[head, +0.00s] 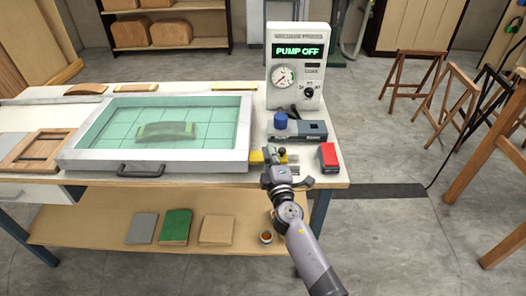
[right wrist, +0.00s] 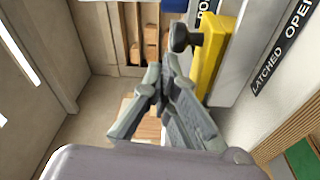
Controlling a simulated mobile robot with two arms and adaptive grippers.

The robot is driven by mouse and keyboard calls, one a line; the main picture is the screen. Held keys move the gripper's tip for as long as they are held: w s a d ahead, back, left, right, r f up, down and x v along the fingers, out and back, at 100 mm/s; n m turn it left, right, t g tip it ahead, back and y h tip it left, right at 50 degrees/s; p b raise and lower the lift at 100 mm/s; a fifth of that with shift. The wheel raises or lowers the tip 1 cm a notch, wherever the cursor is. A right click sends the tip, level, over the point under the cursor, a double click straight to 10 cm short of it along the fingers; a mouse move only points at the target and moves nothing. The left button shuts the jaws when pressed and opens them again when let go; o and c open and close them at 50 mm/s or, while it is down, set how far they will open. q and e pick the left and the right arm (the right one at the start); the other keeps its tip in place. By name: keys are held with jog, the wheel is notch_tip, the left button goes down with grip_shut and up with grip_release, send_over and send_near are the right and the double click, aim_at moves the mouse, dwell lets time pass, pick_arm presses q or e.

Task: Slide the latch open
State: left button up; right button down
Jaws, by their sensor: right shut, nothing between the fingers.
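The latch has a yellow slide (right wrist: 214,60) with a dark knob (right wrist: 184,38), beside a label strip (right wrist: 275,58) reading "LATCHED" and "OPEN" in the right wrist view. In the head view the yellow latch part (head: 257,157) sits at the front right corner of the press frame (head: 215,166). My right gripper (head: 279,165) is at this corner, partly covering the latch. In the right wrist view the gripper (right wrist: 166,72) is shut and empty, with its fingertips close to the knob. I cannot tell whether they touch it. My left gripper is not in view.
The vacuum press unit (head: 297,66) reads "PUMP OFF" at the bench's back right. A grey device with a blue cap (head: 281,121) and a red block (head: 328,157) stand near the gripper. A curved piece (head: 166,131) lies under the teal membrane.

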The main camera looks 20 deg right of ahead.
aim_at(285, 161)
jog(key=shift+f, duration=0.1)
jog(key=d, duration=0.2)
jog(key=s+d, duration=0.1)
jog(key=d, duration=0.1)
jog(key=shift+s+d, duration=0.1)
dwell(0.3)
